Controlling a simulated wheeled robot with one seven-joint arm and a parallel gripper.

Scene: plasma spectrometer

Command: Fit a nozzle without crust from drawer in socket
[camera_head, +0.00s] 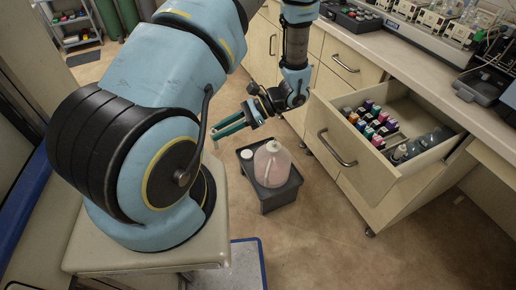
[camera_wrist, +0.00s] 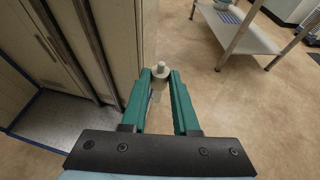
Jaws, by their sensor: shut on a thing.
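My gripper (camera_wrist: 161,82) is shut on a small pale nozzle (camera_wrist: 161,67), whose stubby end and wider collar show between the green fingertips. Its lower part is partly hidden by the fingers, and I cannot make out any crust on it. In the head view my gripper (camera_head: 217,138) points left, above the floor and in front of the cabinets. The drawer (camera_head: 337,150) stands pulled open at the right. It holds several coloured capped items (camera_head: 371,120) and some clear and dark pieces near its right end. I cannot make out the socket in either view.
The bench (camera_head: 400,62) carries instruments and a dark tray. In the wrist view a low shelf (camera_wrist: 243,38) stands beyond clear floor.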

